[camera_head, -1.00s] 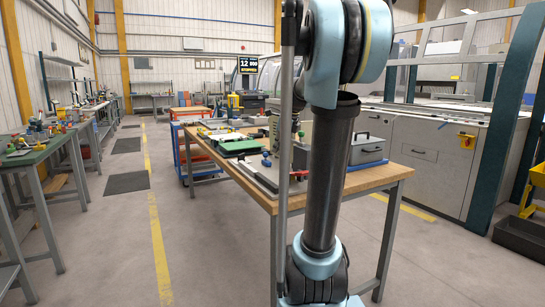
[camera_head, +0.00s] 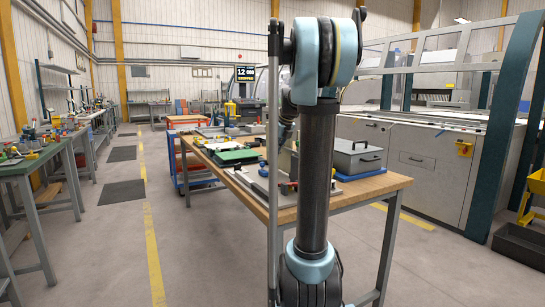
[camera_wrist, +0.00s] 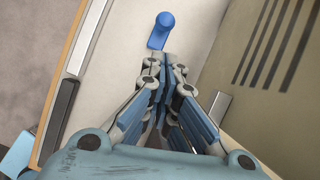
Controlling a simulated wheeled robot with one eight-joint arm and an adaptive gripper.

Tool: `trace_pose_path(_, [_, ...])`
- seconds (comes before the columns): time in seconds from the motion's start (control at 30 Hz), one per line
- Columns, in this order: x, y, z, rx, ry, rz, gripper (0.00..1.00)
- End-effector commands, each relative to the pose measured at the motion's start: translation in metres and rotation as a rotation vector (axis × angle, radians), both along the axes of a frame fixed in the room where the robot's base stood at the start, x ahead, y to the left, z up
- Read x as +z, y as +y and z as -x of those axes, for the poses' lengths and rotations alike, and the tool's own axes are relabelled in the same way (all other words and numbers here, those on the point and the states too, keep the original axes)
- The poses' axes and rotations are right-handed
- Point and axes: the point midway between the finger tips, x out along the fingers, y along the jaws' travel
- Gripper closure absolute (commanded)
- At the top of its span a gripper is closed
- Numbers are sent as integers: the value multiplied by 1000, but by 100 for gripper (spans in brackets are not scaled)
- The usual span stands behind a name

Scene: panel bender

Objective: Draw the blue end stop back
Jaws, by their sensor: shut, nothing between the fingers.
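The blue end stop (camera_wrist: 162,30) shows at the top of the wrist view as a blue peg with a rounded end and a short foot. It sits over a pale flat surface (camera_wrist: 120,55). My gripper (camera_wrist: 170,88) is shut and empty, with its fingers pointing toward the end stop. A gap shows between the fingertips and the end stop in the picture; its depth is hard to judge. In the head view a small blue part (camera_head: 263,169) shows on the bench fixture, but I cannot tell if it is the end stop. My arm hides my gripper there.
The wooden bench (camera_head: 375,187) carries a grey case (camera_head: 358,158) and a green-topped item (camera_head: 237,157). In the wrist view a tan slotted panel (camera_wrist: 270,60) lies to the right and a metal edge strip (camera_wrist: 60,110) to the left.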

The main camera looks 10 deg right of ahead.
Motion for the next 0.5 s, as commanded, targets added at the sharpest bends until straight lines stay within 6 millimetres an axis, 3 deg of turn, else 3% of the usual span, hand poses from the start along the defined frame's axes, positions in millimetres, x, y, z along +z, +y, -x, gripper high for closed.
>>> trace_pose_path(0.3, [-47, 12, -20, 1, 0, 0, 100])
trace_pose_path(0.5, [-65, 16, -28, 2, 0, 1, 100])
